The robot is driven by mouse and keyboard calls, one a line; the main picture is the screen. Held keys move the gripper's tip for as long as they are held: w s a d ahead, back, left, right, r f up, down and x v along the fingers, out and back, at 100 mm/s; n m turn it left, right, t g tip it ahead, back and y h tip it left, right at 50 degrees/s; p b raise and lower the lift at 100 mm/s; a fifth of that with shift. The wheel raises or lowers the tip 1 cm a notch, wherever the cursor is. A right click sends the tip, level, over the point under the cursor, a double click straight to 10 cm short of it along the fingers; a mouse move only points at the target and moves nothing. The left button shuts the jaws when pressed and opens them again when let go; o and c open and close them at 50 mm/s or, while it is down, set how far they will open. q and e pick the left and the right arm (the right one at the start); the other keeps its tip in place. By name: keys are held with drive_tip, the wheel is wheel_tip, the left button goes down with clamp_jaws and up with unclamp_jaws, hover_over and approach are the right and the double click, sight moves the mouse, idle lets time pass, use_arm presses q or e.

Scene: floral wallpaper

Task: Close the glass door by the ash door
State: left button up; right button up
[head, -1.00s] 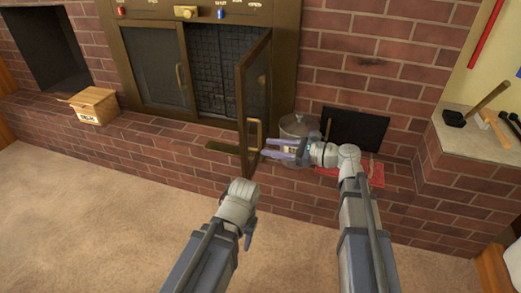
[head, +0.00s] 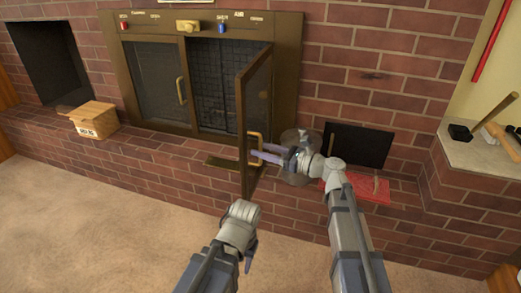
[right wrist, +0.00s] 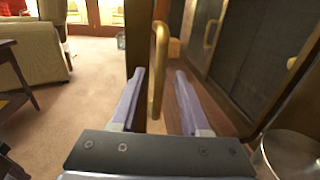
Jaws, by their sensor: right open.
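The glass door (head: 259,95) is a brass-framed panel of the fireplace front, standing swung out from the opening. Its brass handle (head: 259,141) is near the lower free edge. A dark square panel (head: 356,145), perhaps the ash door, is in the brick to the right. My right gripper (head: 258,157) is open at the handle. In the right wrist view the handle (right wrist: 157,70) stands upright between the spread fingers, with gaps visible on both sides. My left gripper (head: 248,262) is low in the middle, mostly hidden by its wrist, away from the door.
A metal pot (head: 299,145) stands on the brick ledge behind my right gripper. A red mat (head: 358,187) lies to its right. A cardboard box (head: 93,121) sits on the ledge at left. A mallet (head: 462,132) lies on the right counter. Carpet in front is clear.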

drive_tip(key=shift+w+a, duration=0.2)
drive_tip(key=shift+a, duration=0.3)
clamp_jaws()
idle(1.2)
